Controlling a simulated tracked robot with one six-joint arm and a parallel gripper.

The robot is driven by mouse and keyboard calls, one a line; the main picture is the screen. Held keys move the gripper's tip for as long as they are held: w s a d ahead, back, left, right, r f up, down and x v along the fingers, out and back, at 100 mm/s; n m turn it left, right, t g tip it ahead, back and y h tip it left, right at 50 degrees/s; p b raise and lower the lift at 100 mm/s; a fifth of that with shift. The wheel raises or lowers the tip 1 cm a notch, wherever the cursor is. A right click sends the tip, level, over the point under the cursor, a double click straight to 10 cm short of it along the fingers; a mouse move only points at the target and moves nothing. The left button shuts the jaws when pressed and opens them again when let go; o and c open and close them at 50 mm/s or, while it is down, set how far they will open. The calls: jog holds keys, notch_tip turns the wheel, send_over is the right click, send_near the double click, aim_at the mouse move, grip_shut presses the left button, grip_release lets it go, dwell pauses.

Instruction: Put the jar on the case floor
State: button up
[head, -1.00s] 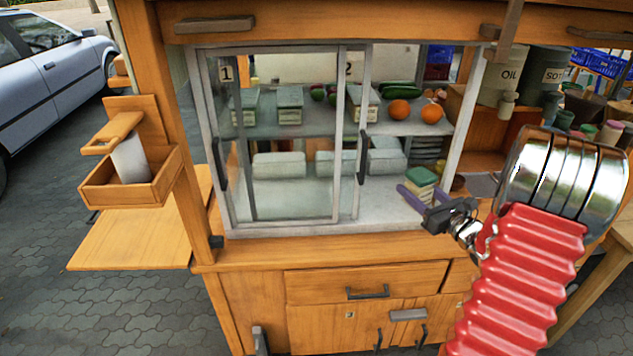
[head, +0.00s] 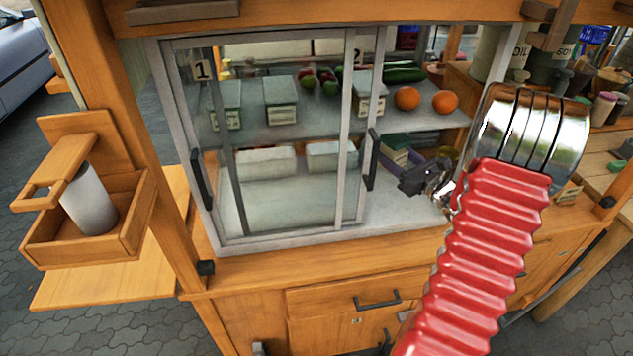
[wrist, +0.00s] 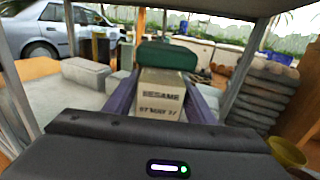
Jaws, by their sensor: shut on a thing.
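The jar is upright, at the open right part of the glass display case. The case floor (head: 385,215) is a pale slab below the shelf. The jar appears above this floor, but I cannot tell the exact gap.
The sliding doors (head: 345,130) cover the left of the case. Pale boxes (head: 265,163) stand behind them. The shelf above holds jars, oranges (head: 406,98) and vegetables. In the wrist view, a dark stack (wrist: 268,95) and a yellow bowl (wrist: 287,152) are at right. The front floor is clear.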

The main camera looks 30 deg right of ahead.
jog(key=shift+w+a, duration=0.2)
jog(key=shift+w, duration=0.1)
jog(key=shift+f, duration=0.15)
send_over(382, 191)
jog(key=shift+f, duration=2.75)
jog(key=shift+f, duration=0.1)
jog(key=shift+f, duration=2)
jog(key=shift+a+f, duration=0.1)
jog(key=shift+f, duration=0.2)
